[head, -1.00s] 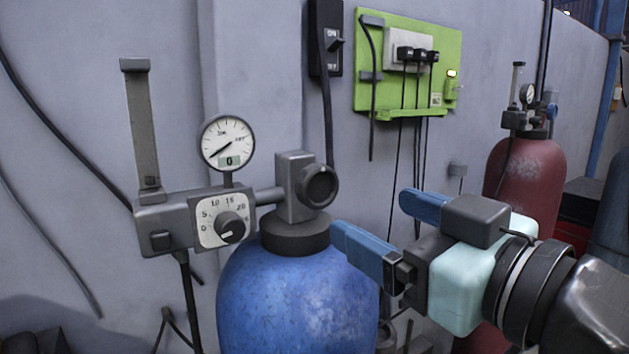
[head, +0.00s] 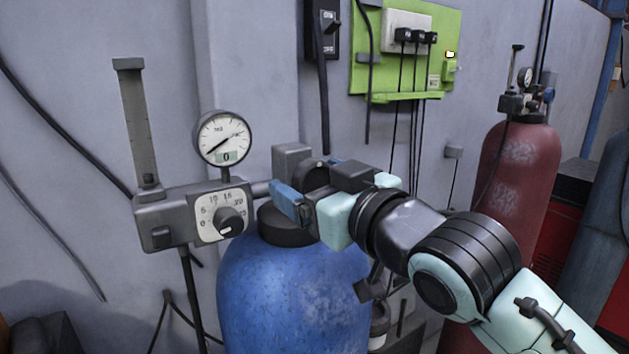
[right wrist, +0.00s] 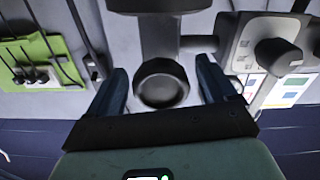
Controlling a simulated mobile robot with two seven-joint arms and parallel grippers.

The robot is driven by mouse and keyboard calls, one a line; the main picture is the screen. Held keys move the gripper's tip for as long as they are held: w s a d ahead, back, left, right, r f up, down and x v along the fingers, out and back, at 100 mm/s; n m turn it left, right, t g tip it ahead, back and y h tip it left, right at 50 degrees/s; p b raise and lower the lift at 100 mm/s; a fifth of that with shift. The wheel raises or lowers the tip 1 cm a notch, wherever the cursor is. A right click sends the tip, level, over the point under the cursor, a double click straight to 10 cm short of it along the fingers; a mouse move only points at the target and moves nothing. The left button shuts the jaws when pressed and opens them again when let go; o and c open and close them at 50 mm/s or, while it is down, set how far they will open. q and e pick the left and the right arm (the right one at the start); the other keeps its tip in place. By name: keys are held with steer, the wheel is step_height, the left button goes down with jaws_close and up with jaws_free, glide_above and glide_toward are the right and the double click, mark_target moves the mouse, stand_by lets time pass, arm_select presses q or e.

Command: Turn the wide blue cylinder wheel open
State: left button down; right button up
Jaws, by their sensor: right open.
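The blue cylinder (head: 290,300) stands upright, with a dark neck and a grey valve block (head: 291,158) on top. Its wide round dark wheel (head: 313,168) sits on the front of the block and is partly hidden by my right gripper (head: 303,174) in the head view. In the right wrist view the wheel (right wrist: 161,84) lies between the two blue fingers of the right gripper (right wrist: 164,82), with a gap visible on each side. The right gripper is open around the wheel and not shut on it. My left gripper is not in view.
A pressure gauge (head: 224,138), a dial block (head: 222,213) and an upright flow tube (head: 138,125) stand left of the wheel. A red cylinder (head: 515,175) stands at the right. A green board (head: 452,40) with plugs and cables hangs on the wall behind.

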steer(key=c, duration=1)
steer(key=shift+n, duration=0.3)
steer(key=n, duration=0.3)
steer(key=shift+d+n, duration=0.1)
steer(key=shift+n, duration=0.2)
steer(key=n, duration=0.5)
steer(key=shift+r, duration=0.1)
steer(key=n, duration=0.7)
steer(key=shift+d+r+n, duration=0.1)
steer(key=shift+n, duration=0.2)
steer(key=n, duration=0.3)
steer(key=shift+r+n, duration=0.1)
steer(key=shift+n, duration=1.9)
steer(key=shift+r, duration=0.1)
